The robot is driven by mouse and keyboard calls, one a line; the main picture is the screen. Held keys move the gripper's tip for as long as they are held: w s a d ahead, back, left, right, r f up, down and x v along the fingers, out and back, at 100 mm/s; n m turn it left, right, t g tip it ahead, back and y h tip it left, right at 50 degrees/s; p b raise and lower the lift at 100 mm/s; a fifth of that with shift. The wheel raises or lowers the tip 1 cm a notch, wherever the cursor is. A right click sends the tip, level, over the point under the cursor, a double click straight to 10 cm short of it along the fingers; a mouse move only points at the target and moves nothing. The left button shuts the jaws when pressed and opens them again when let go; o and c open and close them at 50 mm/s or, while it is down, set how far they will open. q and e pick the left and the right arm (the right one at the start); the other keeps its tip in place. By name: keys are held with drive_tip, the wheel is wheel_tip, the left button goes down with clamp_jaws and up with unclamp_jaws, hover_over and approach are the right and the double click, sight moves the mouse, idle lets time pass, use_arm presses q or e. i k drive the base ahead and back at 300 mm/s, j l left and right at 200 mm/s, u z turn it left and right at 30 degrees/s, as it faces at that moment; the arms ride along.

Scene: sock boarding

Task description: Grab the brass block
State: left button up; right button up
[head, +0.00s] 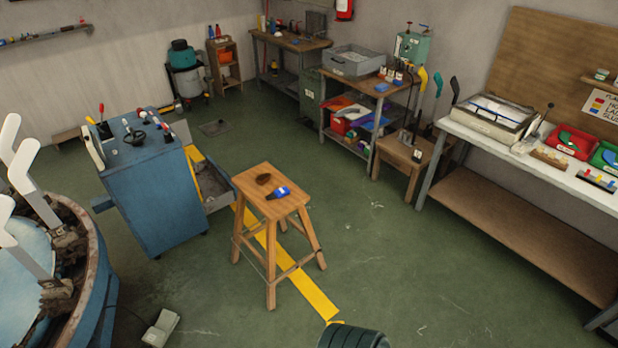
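I cannot make out a brass block for certain in the head view. A wooden stool (271,187) stands in the middle of the floor. On its seat lie a small dark brown item (264,179) and a blue item (278,192) with a dark end, close beside each other. Both are too small to tell more.
A blue control cabinet (152,185) stands left of the stool, with a round machine (88,290) carrying white upright boards at far left. A white-topped bench (565,178) runs along the right. A foot pedal (161,328) lies at front left. Green floor right of the stool is clear.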

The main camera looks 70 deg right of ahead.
sight(264, 179)
drive_tip(key=z, duration=1.95)
drive_tip(key=i+j+z, duration=0.1)
drive_tip(key=z, duration=0.4)
drive_tip(key=i+j+z, duration=0.1)
drive_tip(key=z, duration=0.4)
drive_tip(key=j+z, duration=0.25)
drive_tip(key=z, duration=0.25)
drive_tip(key=i+j, duration=0.05)
